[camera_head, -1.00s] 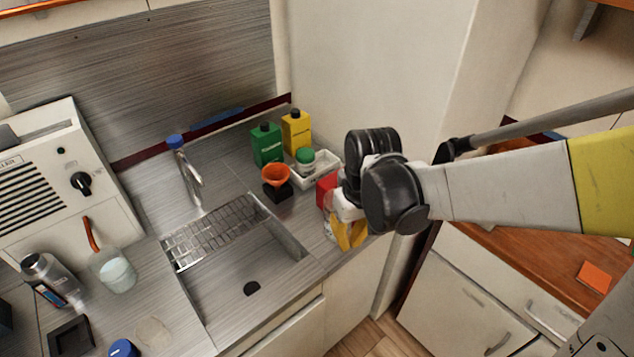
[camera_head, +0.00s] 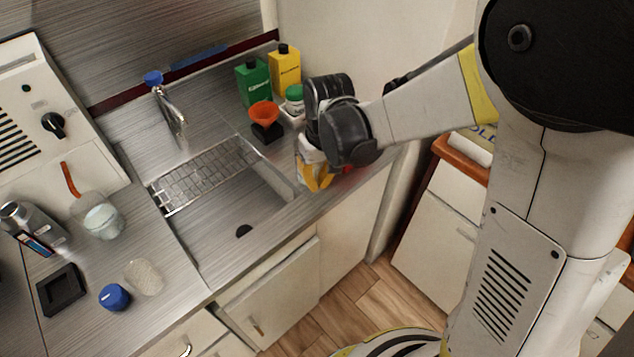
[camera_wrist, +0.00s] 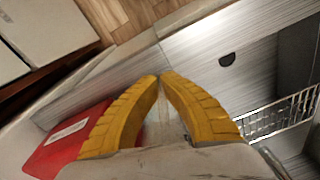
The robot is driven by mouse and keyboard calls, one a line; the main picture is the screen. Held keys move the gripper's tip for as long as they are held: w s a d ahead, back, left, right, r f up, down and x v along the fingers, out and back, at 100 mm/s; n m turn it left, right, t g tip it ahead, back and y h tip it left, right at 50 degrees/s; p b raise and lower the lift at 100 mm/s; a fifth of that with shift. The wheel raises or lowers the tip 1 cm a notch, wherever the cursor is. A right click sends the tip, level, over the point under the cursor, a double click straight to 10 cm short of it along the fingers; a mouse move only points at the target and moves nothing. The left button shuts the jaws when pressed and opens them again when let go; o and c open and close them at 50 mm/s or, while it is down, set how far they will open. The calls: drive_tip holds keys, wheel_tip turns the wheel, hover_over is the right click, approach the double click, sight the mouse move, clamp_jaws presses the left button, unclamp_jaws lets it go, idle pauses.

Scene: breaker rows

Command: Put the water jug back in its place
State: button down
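A clear jug-like vessel (camera_head: 103,218) with pale contents stands on the counter left of the sink in the head view. A red-orange handle-like piece (camera_head: 70,180) rises at its upper left; I cannot tell whether they are joined. My gripper (camera_head: 318,184) is far to its right, above the counter's right end beside the sink. In the wrist view the yellow fingers of my gripper (camera_wrist: 160,77) meet at the tips, with no held object visible. A red box with a white label (camera_wrist: 70,142) lies close beside the left finger.
A black square holder (camera_head: 62,290), a blue cap (camera_head: 114,297), a clear oval piece (camera_head: 145,278) and a metal bottle (camera_head: 35,230) are near the vessel. The sink (camera_head: 235,205) and tap (camera_head: 170,110) lie between. Green (camera_head: 252,83) and yellow (camera_head: 285,70) bottles and an orange funnel (camera_head: 264,115) stand behind.

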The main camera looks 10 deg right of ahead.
drive_tip(key=shift+f, duration=0.1)
drive_tip(key=c, duration=2.1)
unclamp_jaws()
drive_tip(key=shift+f, duration=0.1)
drive_tip(key=shift+c, duration=0.2)
drive_tip(key=o, duration=0.5)
wheel_tip(320, 180, up, 12)
drive_tip(key=p, duration=0.5)
drive_tip(key=s+d+r+m+t, duration=0.1)
drive_tip(key=s+d+r+t, duration=0.1)
drive_tip(key=s+d, duration=0.2)
drive_tip(key=s+d+r+m+t, duration=0.1)
drive_tip(key=s+d+r+t, duration=0.1)
drive_tip(key=s+d+r, duration=0.1)
drive_tip(key=s+d+r+m+t, duration=0.1)
drive_tip(key=s+d+r+t, duration=0.1)
drive_tip(key=s+d, duration=0.3)
drive_tip(key=shift+s+r+m+t+h, duration=0.2)
drive_tip(key=shift+r+m+t+h, duration=0.1)
drive_tip(key=shift+h, duration=0.1)
